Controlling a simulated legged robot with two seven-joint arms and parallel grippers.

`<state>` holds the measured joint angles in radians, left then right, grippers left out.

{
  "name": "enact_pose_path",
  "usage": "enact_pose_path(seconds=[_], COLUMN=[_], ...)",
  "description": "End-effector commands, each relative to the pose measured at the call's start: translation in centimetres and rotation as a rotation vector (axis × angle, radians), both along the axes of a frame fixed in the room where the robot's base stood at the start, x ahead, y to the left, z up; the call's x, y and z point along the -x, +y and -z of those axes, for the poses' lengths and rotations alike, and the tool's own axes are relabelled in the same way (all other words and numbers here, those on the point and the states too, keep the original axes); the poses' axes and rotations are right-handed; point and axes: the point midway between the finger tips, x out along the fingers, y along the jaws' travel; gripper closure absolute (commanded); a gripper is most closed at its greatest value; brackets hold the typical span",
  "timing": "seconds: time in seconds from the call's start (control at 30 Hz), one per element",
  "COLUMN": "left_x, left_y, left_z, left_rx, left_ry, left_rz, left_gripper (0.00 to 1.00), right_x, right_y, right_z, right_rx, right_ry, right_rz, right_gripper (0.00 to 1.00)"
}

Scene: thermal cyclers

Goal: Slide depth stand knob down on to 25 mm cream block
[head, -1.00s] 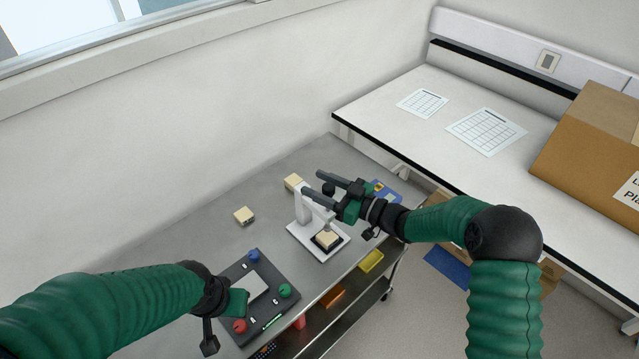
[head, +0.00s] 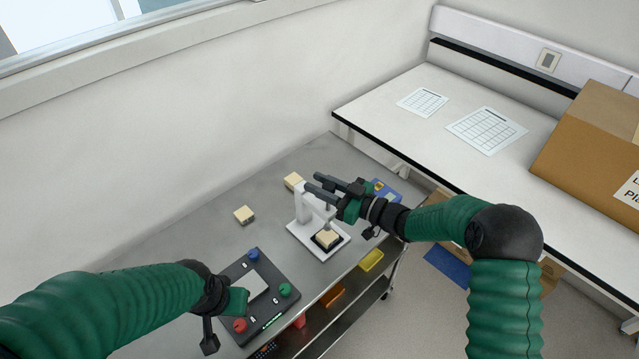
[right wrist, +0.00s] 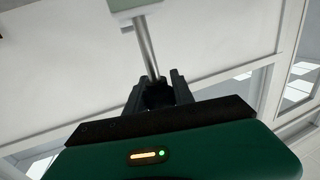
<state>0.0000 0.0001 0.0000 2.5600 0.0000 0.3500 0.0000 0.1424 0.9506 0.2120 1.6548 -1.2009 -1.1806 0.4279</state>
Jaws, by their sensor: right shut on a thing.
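The white depth stand (head: 303,208) stands on the steel cart top. A cream block (head: 327,237) sits on the dark pad of its base, under the stand's rod. My right gripper (head: 319,183) is beside the stand's top, shut on the dark knob. In the right wrist view the knob (right wrist: 158,93) sits between the fingers at the end of a metal rod (right wrist: 147,48). In the head view the fingers hide the knob, and I cannot tell the gap above the block. My left gripper (head: 236,302) is over the dark control panel; its jaws are unclear.
Two more cream blocks, one at left (head: 244,215) and one behind the stand (head: 293,181), lie on the cart. The control panel (head: 225,288) has blue, green and red knobs. A blue item (head: 384,190) lies beyond my right gripper. A white bench stands behind.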

Motion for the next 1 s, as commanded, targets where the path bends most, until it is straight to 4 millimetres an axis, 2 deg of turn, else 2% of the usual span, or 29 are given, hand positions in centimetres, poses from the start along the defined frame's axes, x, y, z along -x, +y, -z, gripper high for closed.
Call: enact_pose_path(seconds=[0.73, 1.0], left_x=[0.0, 0.0], left_y=[0.0, 0.0], left_z=[0.1, 2.9], left_rx=[0.000, 0.000], left_ry=[0.000, 0.000], left_rz=[0.000, 0.000], left_gripper=[0.64, 0.64], right_x=[-0.1, -0.2], right_y=[-0.1, -0.1], right_z=[-0.1, 3.6], right_rx=[-0.003, -0.003], right_ry=[-0.004, -0.002], right_rz=[0.003, 0.002], right_gripper=[1.00, 1.00])
